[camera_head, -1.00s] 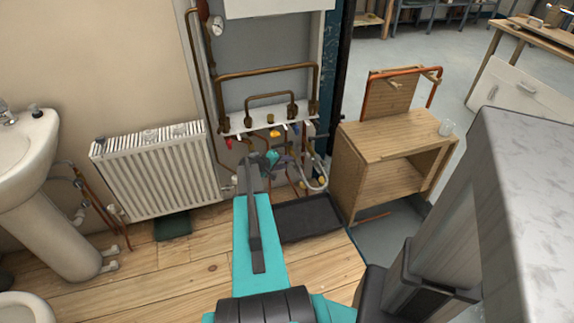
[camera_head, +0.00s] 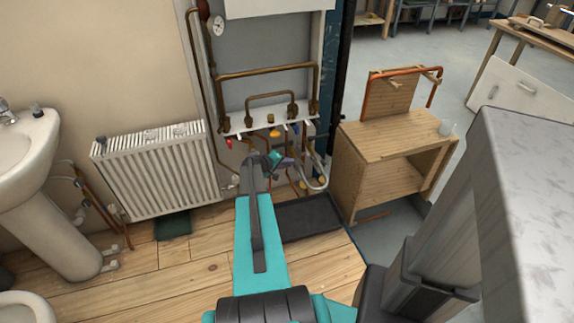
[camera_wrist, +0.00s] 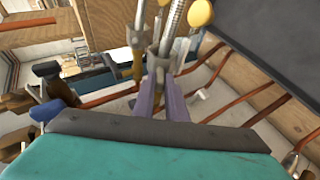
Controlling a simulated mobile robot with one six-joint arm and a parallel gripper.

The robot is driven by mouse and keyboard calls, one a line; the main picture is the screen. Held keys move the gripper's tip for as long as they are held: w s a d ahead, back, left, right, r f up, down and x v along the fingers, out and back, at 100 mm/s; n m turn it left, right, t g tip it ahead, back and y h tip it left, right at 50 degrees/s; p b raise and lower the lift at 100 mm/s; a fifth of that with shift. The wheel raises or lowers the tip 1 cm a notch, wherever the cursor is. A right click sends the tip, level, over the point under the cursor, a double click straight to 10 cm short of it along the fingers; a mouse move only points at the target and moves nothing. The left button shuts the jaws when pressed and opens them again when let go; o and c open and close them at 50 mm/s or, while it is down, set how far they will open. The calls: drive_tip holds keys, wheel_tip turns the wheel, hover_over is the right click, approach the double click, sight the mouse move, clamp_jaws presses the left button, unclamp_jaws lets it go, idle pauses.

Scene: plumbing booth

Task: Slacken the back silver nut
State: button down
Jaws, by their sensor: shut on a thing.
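In the wrist view, the purple-grey fingers of my gripper (camera_wrist: 163,85) reach forward and are closed at the lower end of a braided hose. They grip a silver nut (camera_wrist: 160,62), which the fingertips partly hide. A second braided hose (camera_wrist: 177,18) runs close beside it. I cannot tell from these views which nut is the back one. In the head view, my gripper (camera_head: 288,162) is small, among the pipes and valves under the white manifold; its fingertips are hard to make out there.
Copper pipes (camera_wrist: 240,105) run close to my gripper on the right. A yellow knob (camera_wrist: 200,13) sits just above it. A black tray (camera_head: 308,218) lies on the floor below. A radiator (camera_head: 160,170) stands left and a wooden cabinet (camera_head: 390,140) right.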

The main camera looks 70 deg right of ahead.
drive_tip(key=shift+d+f, duration=0.2)
drive_tip(key=shift+d, duration=0.25)
drive_tip(key=shift+f+b, duration=0.1)
drive_tip(key=shift+b, duration=0.45)
drive_tip(key=shift+f+b, duration=0.1)
drive_tip(key=shift+b, duration=0.2)
drive_tip(key=shift+w+f+g+h+b, duration=0.2)
drive_tip(key=shift+g+h+b, duration=0.15)
drive_tip(key=shift+b, duration=0.85)
wheel_tip(320, 180, down, 6)
drive_tip(key=n+g+h+b, duration=0.4)
drive_tip(key=h+b, duration=0.7)
drive_tip(key=b, duration=1.3)
drive_tip(key=shift+s+d+n+b, duration=0.15)
drive_tip(key=shift+s+n+b, duration=0.15)
drive_tip(key=shift+n, duration=0.7)
drive_tip(key=shift+g, duration=0.25)
drive_tip(key=shift+f, duration=0.1)
